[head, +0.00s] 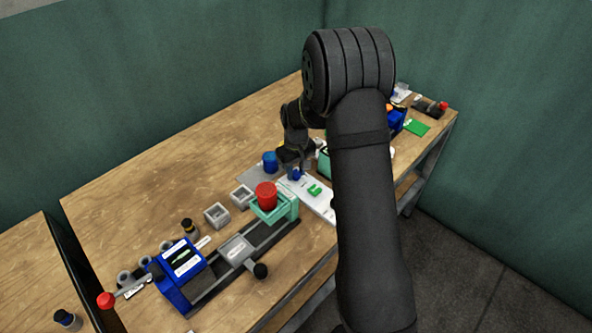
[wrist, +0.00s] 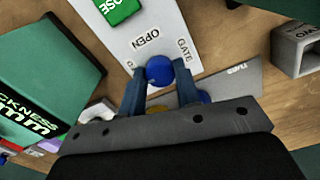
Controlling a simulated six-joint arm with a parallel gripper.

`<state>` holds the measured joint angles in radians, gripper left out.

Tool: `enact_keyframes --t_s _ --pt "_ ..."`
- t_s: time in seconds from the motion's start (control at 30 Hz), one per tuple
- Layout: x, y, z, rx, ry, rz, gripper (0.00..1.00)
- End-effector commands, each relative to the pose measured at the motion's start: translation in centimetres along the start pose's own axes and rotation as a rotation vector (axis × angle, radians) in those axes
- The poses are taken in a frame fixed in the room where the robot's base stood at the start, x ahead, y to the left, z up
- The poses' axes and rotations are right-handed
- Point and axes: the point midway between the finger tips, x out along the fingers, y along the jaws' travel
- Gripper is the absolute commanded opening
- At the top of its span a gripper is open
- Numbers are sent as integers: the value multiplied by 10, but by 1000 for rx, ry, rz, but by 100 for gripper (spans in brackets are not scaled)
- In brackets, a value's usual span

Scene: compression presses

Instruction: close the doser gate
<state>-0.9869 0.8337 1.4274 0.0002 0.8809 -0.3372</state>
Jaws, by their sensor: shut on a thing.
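The doser gate's round blue knob (wrist: 159,69) sits between my fingertips in the wrist view, at the end of a white plate (wrist: 150,28) lettered "OPEN" and "GATE". A green label (wrist: 118,9), partly cut off and ending in "OSE", lies farther along the plate. My gripper (wrist: 159,82) is shut on the knob, with one finger on each side. In the head view my gripper (head: 297,165) is at the plate's far left end, over the small blue knob (head: 295,174). The green label (head: 315,190) lies nearer the camera. My forearm hides part of the area to the right.
A blue cylinder (head: 270,160) stands behind the gate. A blue press (head: 182,268) is at front left. A large green block (wrist: 45,70) lies left in the wrist view. The table's back left is bare.

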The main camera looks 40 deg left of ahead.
Motion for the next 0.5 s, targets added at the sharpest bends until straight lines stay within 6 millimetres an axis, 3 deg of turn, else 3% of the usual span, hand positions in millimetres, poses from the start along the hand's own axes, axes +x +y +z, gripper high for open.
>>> enact_keyframes --t_s 0.23,0.27,0.33,0.37,0.5 --pt "-1 0 -1 -1 3 2 7" --pt "-1 0 -1 -1 3 2 34" --pt "-1 0 -1 -1 3 1 48" --pt "-1 0 -1 -1 3 1 52" --pt "-1 0 -1 -1 2 1 52"
